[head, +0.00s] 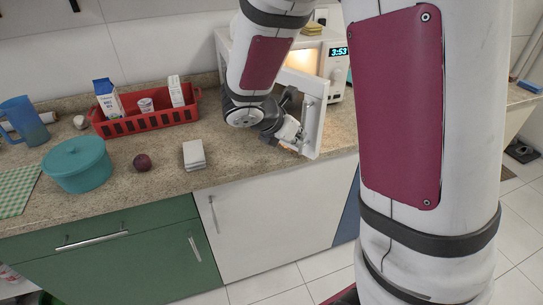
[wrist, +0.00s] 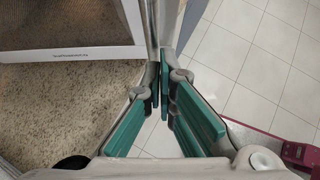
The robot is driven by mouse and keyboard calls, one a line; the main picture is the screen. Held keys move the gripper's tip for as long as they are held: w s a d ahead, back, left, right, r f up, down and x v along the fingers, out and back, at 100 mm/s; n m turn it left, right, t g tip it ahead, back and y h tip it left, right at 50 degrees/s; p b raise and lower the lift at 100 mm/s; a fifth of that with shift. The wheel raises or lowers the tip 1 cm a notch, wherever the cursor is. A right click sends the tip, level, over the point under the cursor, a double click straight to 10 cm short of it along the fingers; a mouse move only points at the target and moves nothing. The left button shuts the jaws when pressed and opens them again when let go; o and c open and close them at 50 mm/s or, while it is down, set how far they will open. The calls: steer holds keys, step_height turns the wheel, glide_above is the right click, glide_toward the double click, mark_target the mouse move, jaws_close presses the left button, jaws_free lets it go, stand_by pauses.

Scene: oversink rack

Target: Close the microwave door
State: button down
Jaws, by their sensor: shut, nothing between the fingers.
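The white microwave (head: 338,66) stands at the back right of the counter, with a clock reading 3:53 and a warm light inside. Its door (head: 316,118) stands open, swung out over the counter towards the front edge. In the wrist view, a white-framed dark panel (wrist: 95,52), seemingly the door, fills the upper left. My gripper (wrist: 163,75) is shut and empty, with its teal fingers together beside a pale upright bar. I cannot tell whether they touch it. In the head view, my gripper is by the open door, its fingertips mostly hidden.
A red basket (head: 150,125) with cartons and a cup stands left of my arm. A grey-white box (head: 194,154), a dark red ball (head: 142,162) and a teal pot (head: 77,166) are on the counter. Some counter in front of the basket is clear.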

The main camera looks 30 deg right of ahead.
mark_target(316, 124)
steer(key=shift+n+t, duration=0.3)
steer(key=shift+n, duration=0.2)
steer(key=d, duration=0.2)
steer(key=w+d+b, duration=0.1)
steer(key=d, duration=0.2)
steer(key=w+d, duration=0.1)
steer(key=d, duration=0.1)
steer(key=shift+d+b, duration=0.35)
steer(key=shift+b, duration=0.05)
steer(key=w+d+n+t+y+b, duration=0.3)
steer(key=w+d+n+y, duration=0.4)
steer(key=w+d, duration=0.9)
steer(key=shift+w+d+n+t, duration=0.35)
steer(key=shift+w+n+t, duration=0.55)
steer(key=shift+n, duration=1)
steer(key=shift+s, duration=0.15)
